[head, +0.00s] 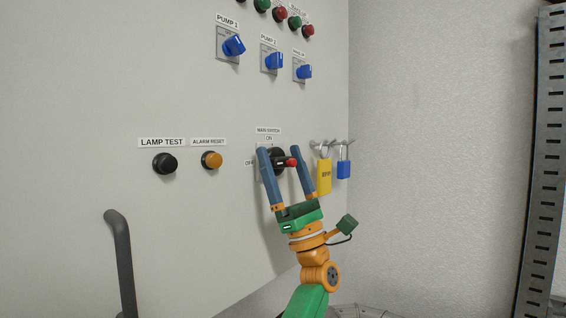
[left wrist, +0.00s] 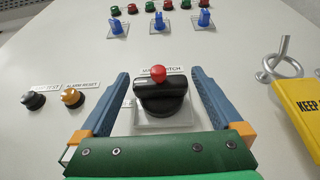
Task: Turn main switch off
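The main switch (head: 279,156) is a black rotary knob with a red tip on a grey plate, on the light cabinet front. Its label reads ON above and OFF at the left. In the left wrist view, the knob (left wrist: 161,97) shows its red tip at the top, toward the label. My left gripper (head: 281,148) is open, with one blue finger on each side of the knob. In the left wrist view, the fingers (left wrist: 160,74) stand apart from the knob, with a gap on both sides. My right gripper is not in view.
A yellow tag (head: 324,177) and a blue padlock (head: 344,169) hang on hooks just right of the switch. A black lamp test button (head: 165,164) and an orange alarm reset button (head: 212,160) sit to the left. Blue pump knobs (head: 234,46) are above. A dark handle (head: 121,260) stands lower left.

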